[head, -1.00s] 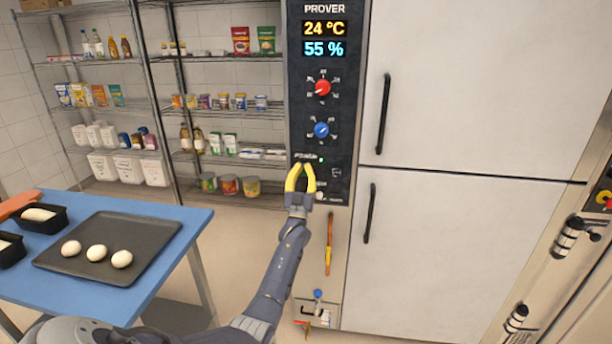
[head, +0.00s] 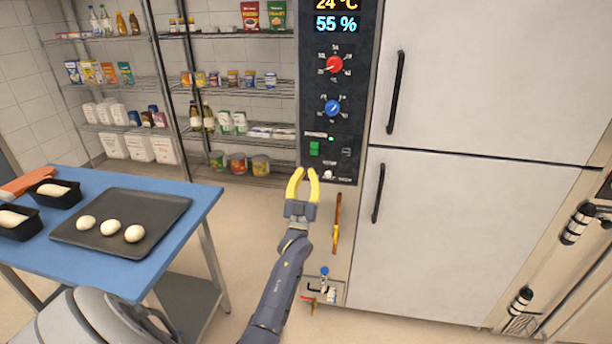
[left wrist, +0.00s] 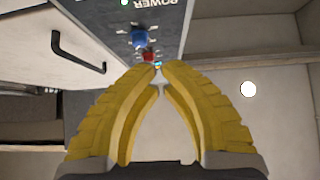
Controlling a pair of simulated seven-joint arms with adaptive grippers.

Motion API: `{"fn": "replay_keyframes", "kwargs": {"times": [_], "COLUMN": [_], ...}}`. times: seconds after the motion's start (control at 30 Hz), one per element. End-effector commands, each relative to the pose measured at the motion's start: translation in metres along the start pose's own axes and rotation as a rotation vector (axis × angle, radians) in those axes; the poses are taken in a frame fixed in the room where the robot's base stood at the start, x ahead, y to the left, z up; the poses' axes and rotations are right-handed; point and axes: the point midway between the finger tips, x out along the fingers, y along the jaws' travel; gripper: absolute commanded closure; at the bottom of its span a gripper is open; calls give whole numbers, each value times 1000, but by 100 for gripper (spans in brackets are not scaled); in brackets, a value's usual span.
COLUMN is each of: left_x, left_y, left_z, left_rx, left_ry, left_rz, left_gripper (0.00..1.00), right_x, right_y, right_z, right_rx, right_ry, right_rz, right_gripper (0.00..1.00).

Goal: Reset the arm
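My left gripper (head: 303,174) is in front of the lower end of the prover's control panel (head: 326,110), below its green switch (head: 314,148). Its yellow fingers curve toward each other with a small gap at the tips and hold nothing. The left wrist view shows the same fingers (left wrist: 158,68), with the panel, a blue knob (left wrist: 139,39) and a red knob (left wrist: 149,56) beyond them. Clear space shows between fingers and panel. The display reads 55 %; the temperature line is cut off at the top. My right gripper is not in view.
White doors (head: 470,80) with black handles (head: 397,92) stand right of the panel. A blue table (head: 205,190) at left holds a dark tray (head: 165,207) with dough balls and two black tins. Wire shelves (head: 245,91) stand behind. A small valve (head: 324,272) sits below the panel.

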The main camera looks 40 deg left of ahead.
Motion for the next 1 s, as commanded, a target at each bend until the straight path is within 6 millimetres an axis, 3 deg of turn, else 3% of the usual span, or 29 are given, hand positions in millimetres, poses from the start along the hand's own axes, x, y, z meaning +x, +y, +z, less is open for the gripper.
{"fn": "replay_keyframes", "kwargs": {"times": [0.77, 0.87, 1.0], "left_x": [-7, -16, -51], "left_y": [2, 10, 37], "left_z": [4, 34, 100], "left_rx": [-13, -15, -20], "left_ry": [-27, -122, -318], "left_rz": [9, 35, 101], "left_gripper": [100, 100, 100], "right_x": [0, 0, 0], "right_y": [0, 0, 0], "right_z": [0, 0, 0], "right_rx": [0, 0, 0], "right_ry": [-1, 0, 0], "right_rz": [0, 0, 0], "right_gripper": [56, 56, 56]}}
